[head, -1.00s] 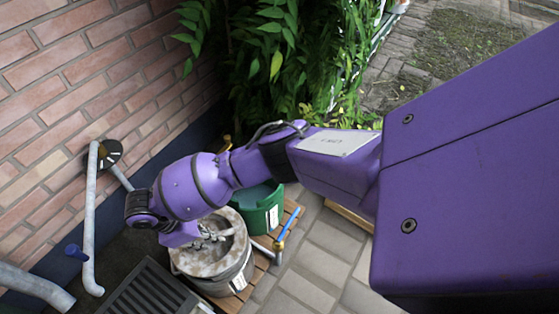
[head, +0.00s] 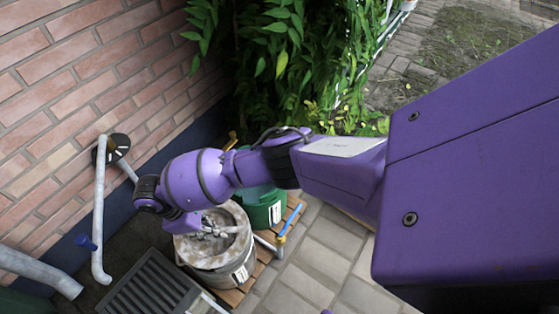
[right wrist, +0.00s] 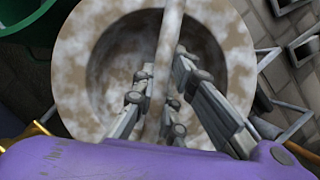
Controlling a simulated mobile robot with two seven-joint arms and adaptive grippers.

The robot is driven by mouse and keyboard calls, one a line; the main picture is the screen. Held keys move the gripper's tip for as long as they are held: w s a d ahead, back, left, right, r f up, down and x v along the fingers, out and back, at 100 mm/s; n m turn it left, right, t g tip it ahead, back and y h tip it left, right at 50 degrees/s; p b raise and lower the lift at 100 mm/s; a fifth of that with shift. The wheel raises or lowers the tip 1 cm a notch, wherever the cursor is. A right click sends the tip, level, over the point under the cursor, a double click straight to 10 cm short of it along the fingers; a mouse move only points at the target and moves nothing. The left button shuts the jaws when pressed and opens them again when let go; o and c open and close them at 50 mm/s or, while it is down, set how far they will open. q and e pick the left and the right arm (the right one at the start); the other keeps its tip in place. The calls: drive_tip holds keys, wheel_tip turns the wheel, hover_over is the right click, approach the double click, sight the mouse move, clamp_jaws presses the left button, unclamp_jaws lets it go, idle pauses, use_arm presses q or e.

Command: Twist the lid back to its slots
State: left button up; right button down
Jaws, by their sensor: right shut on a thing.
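The lid (head: 188,245) is a mottled brown-and-white disc with a round recess, on top of the grey churn (head: 232,274). In the right wrist view the lid (right wrist: 80,70) fills the middle, with a thin bar handle (right wrist: 173,30) across its recess. My right gripper (head: 216,230) reaches down into the recess from above. In the right wrist view its fingers (right wrist: 160,95) lie on both sides of the bar, shut on it. The slots cannot be made out. My left gripper is not in view.
A green bucket (head: 265,210) stands close behind the churn on a wooden slatted base (head: 293,208). A brick wall (head: 60,120) with grey pipes (head: 98,215) is at left. A dark grate (head: 150,285) lies in front. Paving (head: 320,250) at right is clear.

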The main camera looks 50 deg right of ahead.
drive_tip(key=shift+m+p, duration=0.35)
drive_tip(key=shift+m, duration=0.35)
drive_tip(key=c, duration=1.7)
unclamp_jaws()
drive_tip(key=v, duration=1.2)
drive_tip(key=shift+w+d+r, duration=0.1)
drive_tip(key=shift+w+d, duration=0.1)
drive_tip(key=shift+s, duration=0.1)
